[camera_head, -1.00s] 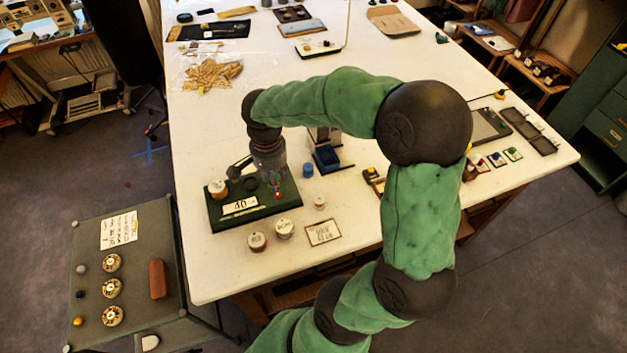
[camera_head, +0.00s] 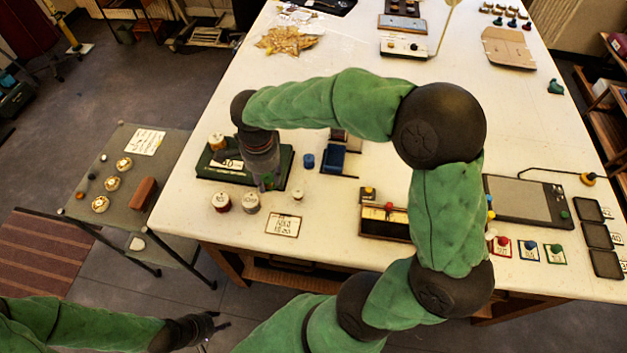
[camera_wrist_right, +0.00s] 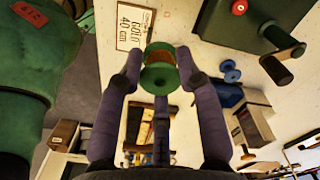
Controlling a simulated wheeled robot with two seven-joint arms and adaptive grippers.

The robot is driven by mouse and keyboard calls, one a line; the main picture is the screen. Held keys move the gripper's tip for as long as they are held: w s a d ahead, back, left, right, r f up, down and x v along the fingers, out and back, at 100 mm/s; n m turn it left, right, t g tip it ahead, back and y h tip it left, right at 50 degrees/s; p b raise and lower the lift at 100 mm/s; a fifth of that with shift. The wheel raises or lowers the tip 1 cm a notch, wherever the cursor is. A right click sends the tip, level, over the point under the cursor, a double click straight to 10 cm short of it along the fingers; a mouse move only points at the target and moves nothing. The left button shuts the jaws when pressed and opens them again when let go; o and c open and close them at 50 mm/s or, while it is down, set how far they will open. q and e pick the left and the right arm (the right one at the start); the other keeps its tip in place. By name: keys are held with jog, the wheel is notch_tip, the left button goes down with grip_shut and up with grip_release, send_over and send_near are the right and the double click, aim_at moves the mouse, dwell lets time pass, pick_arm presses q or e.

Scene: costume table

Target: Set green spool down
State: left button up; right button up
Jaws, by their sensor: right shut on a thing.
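In the head view my right gripper (camera_head: 268,183) points down at the front right of the dark green winder board (camera_head: 205,170); the spool is hard to make out there. I cannot tell whether the spool touches the table. My left gripper (camera_head: 212,326) is low at the bottom left, off the table, with its fingers apart and empty.
A card reading GOLD 40 cm (camera_head: 282,222) lies in front. Labelled tubs (camera_head: 221,203) and a small pale spool (camera_head: 297,194) stand nearby. A blue spool (camera_head: 308,161) and blue box (camera_head: 333,158) are to the right. White tabletop (camera_head: 330,205) is clear between them.

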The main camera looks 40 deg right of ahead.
jog(key=shift+d+f, duration=0.25)
jog(key=shift+d, duration=0.1)
jog(key=d+f, duration=0.3)
jog(key=d, duration=0.1)
jog(key=w+d+f+b, duration=0.1)
jog(key=d+f, duration=0.1)
jog(key=d, duration=0.2)
jog(key=w+d+f, duration=0.1)
jog(key=d+f, duration=0.2)
jog(key=d, duration=0.1)
jog(key=shift+w+f+b, duration=0.15)
jog(key=shift+f+b, duration=0.15)
jog(key=shift+b, duration=0.1)
jog(key=shift+d+f, duration=0.35)
jog(key=shift+f, duration=0.15)
jog(key=shift+w+f+b, duration=0.1)
jog(key=shift+f+b, duration=0.2)
jog(key=shift+f, duration=1.25)
